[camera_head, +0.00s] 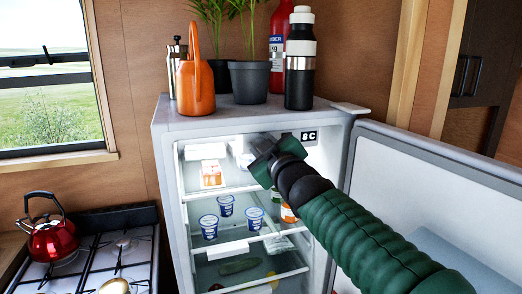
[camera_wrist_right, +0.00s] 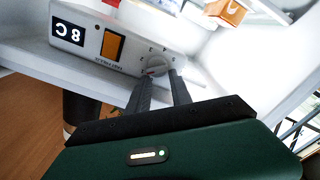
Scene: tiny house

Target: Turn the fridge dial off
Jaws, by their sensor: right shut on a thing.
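The white fridge (camera_head: 172,170) stands open, its compartment lit. Its small round white dial (camera_wrist_right: 155,65) sits on the control panel, beside an orange switch (camera_wrist_right: 113,45) and a display reading 8 C (camera_wrist_right: 68,31), which also shows in the head view (camera_head: 309,135). My right gripper (camera_head: 266,150) reaches into the top of the fridge and hides the dial in the head view. In the right wrist view its two fingers (camera_wrist_right: 158,78) are closed on either side of the dial. The dial's exact setting is too small to read. My left gripper is out of view.
The fridge door (camera_head: 430,180) is swung open to the right, beside my right arm. Yogurt cups (camera_head: 226,205) and an orange carton (camera_head: 211,174) stand on the shelves. An orange watering can (camera_head: 196,85), plants and bottles crowd the top. A stove with a red kettle (camera_head: 53,240) is left.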

